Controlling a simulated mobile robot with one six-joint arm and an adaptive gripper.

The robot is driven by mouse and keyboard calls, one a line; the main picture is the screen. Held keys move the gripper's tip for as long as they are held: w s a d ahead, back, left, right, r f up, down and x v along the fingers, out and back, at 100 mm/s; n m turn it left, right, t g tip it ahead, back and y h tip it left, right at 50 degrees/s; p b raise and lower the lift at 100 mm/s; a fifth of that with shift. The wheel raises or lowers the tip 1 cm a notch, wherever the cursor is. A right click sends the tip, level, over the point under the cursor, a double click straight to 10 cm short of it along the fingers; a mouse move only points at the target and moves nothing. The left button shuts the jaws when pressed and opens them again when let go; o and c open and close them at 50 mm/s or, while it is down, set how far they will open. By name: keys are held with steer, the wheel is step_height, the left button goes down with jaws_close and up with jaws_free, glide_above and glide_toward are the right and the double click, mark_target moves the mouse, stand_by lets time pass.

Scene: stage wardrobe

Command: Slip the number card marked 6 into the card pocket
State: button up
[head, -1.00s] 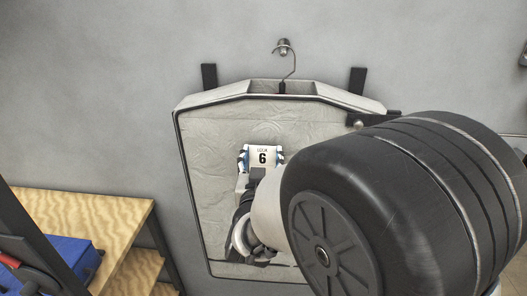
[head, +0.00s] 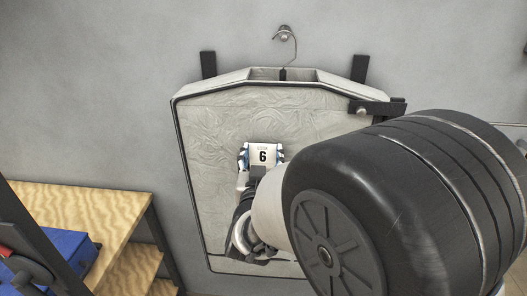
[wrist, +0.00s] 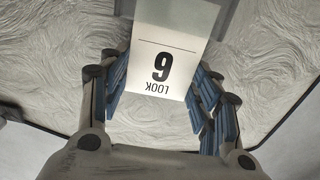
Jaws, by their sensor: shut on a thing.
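The white number card (head: 262,155) marked 6 is held upright by my gripper (head: 263,163), in front of the pale garment bag (head: 215,140) on the wall. In the wrist view the card (wrist: 180,25) shows upside down, with LOOK and 6 printed on it. My gripper (wrist: 162,95) is shut on the card, with blue-padded fingers along its sides. The card's far end runs out of the wrist view. I cannot make out the card pocket clearly, nor whether the card touches the bag. My arm hides the bag's lower right part.
The bag hangs from a hook (head: 286,34) between dark brackets (head: 208,65). A dark arm fitting (head: 378,107) sits at its upper right. A wooden shelf unit (head: 85,210) with a blue box (head: 68,250) stands at lower left. The wall at upper left is clear.

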steer(key=o, duration=0.8)
steer(key=shift+s, duration=0.1)
steer(key=s+d+f+g, duration=0.1)
steer(key=s+d+g, duration=0.3)
steer(key=s, duration=0.7)
steer(key=s+d+f+g, duration=0.1)
steer(key=s+d+g, duration=0.4)
steer(key=s, duration=0.6)
steer(key=s+d+f+g, duration=0.2)
steer(key=s+d+g, duration=0.2)
steer(key=s+d, duration=0.4)
steer(key=shift+s+f+y, duration=0.1)
steer(key=shift+s+y, duration=0.2)
steer(key=shift+s, duration=1.6)
